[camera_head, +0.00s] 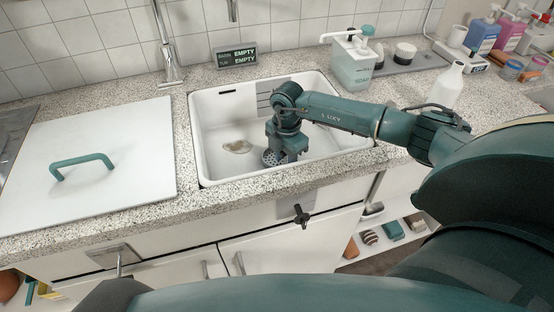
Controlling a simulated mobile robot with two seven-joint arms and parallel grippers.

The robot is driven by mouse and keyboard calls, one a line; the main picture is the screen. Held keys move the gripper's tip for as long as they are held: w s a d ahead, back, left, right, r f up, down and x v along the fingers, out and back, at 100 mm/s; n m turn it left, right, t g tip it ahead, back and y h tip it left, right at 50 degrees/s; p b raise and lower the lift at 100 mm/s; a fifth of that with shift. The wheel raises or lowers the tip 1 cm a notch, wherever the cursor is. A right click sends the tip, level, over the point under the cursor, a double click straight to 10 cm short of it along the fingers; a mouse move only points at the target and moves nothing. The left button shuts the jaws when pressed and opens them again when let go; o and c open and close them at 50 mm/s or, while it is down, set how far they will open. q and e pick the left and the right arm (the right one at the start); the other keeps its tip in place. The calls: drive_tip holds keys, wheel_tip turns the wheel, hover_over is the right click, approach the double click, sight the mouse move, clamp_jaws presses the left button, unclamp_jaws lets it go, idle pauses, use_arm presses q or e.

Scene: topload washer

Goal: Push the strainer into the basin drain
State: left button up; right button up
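The white basin (215,165) is sunk in the speckled counter. A small grey perforated disc, which looks like the strainer (269,158), shows low in the basin at my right gripper. My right arm reaches in from the right, and my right gripper (280,156) points down beside or over this disc. Its fingertips are too small and hidden to tell whether they grip it. A brownish oval patch (237,146) lies on the basin floor left of the gripper; I cannot tell what it is. No drain opening is clearly visible. My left gripper is not in view.
A white lid (120,135) with a green handle covers the counter at left. A faucet (168,60) and a sign (236,57) reading EMPTY stand behind the basin. A soap dispenser (352,65) and white bottle (447,86) stand to the right.

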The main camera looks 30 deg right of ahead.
clamp_jaws()
idle(0.4)
drive_tip(key=shift+r, duration=0.1)
wheel_tip(320, 180, up, 9)
drive_tip(key=shift+f+b, duration=0.1)
drive_tip(key=shift+b, duration=0.35)
drive_tip(key=m+b, duration=0.1)
drive_tip(key=b, duration=0.1)
drive_tip(key=a+m+b, duration=0.1)
drive_tip(key=b, duration=0.1)
drive_tip(key=shift+w+f+b, duration=0.1)
drive_tip(key=shift+f+b, duration=0.3)
drive_tip(key=shift+a+f+m+b, duration=0.1)
drive_tip(key=shift+m+b, duration=0.5)
drive_tip(key=shift+b, duration=0.05)
drive_tip(key=shift+a+m+b, duration=0.15)
drive_tip(key=shift+m+b, duration=0.35)
drive_tip(key=shift+b, duration=0.2)
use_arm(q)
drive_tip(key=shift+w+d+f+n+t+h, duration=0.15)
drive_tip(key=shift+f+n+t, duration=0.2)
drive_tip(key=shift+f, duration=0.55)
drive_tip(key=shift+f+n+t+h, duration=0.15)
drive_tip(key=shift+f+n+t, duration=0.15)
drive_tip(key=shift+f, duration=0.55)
use_arm(e)
drive_tip(key=shift+r, duration=0.2)
